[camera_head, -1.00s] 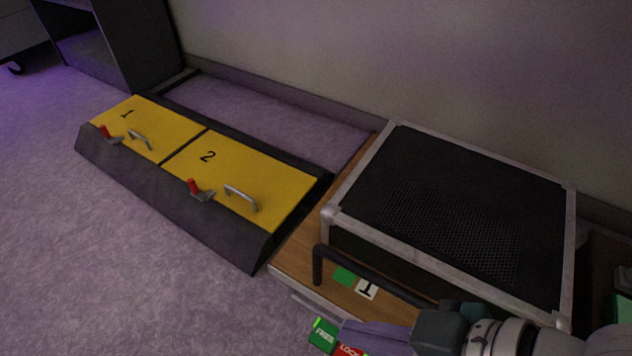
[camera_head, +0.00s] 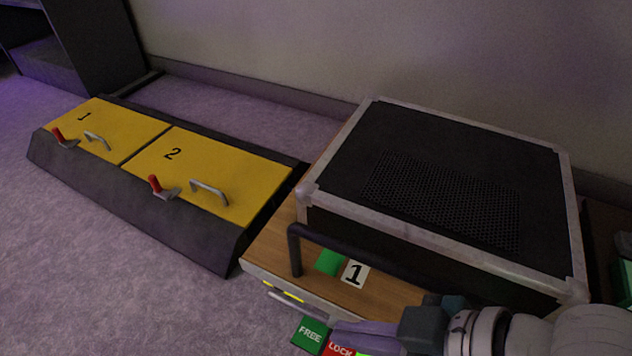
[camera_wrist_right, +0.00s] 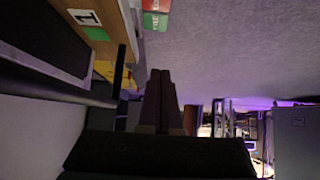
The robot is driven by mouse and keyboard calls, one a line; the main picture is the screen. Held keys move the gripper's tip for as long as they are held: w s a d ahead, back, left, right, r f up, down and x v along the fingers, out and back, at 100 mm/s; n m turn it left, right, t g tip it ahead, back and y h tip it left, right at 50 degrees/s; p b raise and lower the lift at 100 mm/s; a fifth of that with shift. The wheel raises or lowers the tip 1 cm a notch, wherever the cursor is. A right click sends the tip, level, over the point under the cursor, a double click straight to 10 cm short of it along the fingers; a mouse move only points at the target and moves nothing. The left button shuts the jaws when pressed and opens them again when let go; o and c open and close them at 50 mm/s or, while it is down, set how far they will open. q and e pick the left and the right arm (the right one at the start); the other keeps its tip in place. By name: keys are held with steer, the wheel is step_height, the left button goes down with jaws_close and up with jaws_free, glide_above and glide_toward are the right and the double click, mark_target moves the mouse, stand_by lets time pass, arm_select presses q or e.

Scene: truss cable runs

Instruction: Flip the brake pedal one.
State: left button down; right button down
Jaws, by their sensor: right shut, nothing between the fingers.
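The brake pedal of the dolly marked 1 (camera_head: 356,273) has a green FREE plate (camera_head: 310,334) and a red LOCK plate (camera_head: 340,349), low at the dolly's front edge. A bright green strip (camera_head: 366,353) shows beside LOCK at the bottom edge of the head view. The two plates also show in the right wrist view, green (camera_wrist_right: 150,21) and red (camera_wrist_right: 157,5). My right gripper (camera_head: 338,330) is shut and empty, over or just above the plates; contact cannot be told. Its closed fingers point toward the plates in the wrist view (camera_wrist_right: 161,78). My left gripper is out of view.
A black case with a grille (camera_head: 440,190) stands on the wooden dolly (camera_head: 268,242), behind a dark push bar (camera_head: 350,258). A dark ramp with yellow lids 1 (camera_head: 95,122) and 2 (camera_head: 190,165) lies to the left. Carpet at the lower left is clear.

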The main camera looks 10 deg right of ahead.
steer(key=b, duration=0.7)
glide_above(305, 342)
step_height(305, 342, down, 7)
steer(key=shift+w+a+r, duration=0.1)
steer(key=shift+f+b, duration=0.5)
steer(key=shift+f, duration=0.25)
steer(key=shift+f+b, duration=0.35)
steer(key=shift+f, duration=0.05)
steer(key=shift+f+b, duration=0.45)
steer(key=shift+r, duration=0.1)
